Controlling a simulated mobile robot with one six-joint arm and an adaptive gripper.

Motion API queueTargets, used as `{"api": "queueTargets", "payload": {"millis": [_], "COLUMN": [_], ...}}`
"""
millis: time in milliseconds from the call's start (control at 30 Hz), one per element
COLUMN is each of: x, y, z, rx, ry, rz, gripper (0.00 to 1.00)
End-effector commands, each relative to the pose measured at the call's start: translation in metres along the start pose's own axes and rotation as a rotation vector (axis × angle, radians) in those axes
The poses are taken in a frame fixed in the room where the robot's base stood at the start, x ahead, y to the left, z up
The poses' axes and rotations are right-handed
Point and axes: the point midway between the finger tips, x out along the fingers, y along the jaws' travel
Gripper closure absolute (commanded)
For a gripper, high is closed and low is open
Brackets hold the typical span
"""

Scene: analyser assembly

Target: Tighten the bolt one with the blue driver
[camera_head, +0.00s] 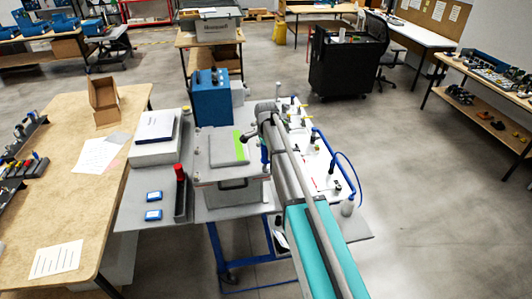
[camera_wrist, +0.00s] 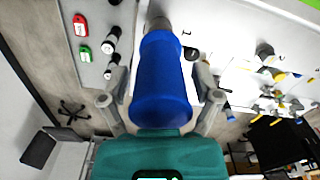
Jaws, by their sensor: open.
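The blue driver (camera_wrist: 160,85) is large in the wrist view, between the two fingers of my gripper (camera_wrist: 161,77). Its grey, narrower end points towards the white panel (camera_wrist: 225,35). The fingers stand on either side of the driver with small gaps, so my gripper is open around it. In the head view, a small blue upright piece (camera_head: 264,150) below the arm's end looks like the driver. My gripper is mostly hidden by the arm there. I cannot make out which fitting is bolt one.
Knobs and fittings (camera_wrist: 265,52) stand on the panel. Red (camera_wrist: 80,25) and green (camera_wrist: 84,53) pieces lie to the left. In the head view, a blue box (camera_head: 211,97), a grey case (camera_head: 232,190) and a blue hose (camera_head: 350,172) are near the arm. Floor is clear at right.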

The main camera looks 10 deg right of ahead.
Motion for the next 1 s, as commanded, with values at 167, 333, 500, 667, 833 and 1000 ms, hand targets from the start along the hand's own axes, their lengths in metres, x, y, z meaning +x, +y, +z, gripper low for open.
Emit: {"api": "queueTargets", "payload": {"millis": [167, 333, 500, 667, 833, 1000], "x": [0.0000, 0.0000, 0.0000, 0.0000, 0.0000, 0.0000], "y": [0.0000, 0.0000, 0.0000, 0.0000, -0.0001, 0.0000], "z": [0.0000, 0.0000, -0.0001, -0.0001, -0.0001, -0.0001], "rx": [-0.135, -0.265, -0.391, -0.464, -0.475, -0.474], "ry": [0.001, 0.001, 0.001, 0.002, 0.002, 0.002], "rz": [0.000, 0.000, 0.001, 0.001, 0.001, 0.001], "gripper": [0.19, 0.19, 0.19, 0.19, 0.19, 0.30]}}
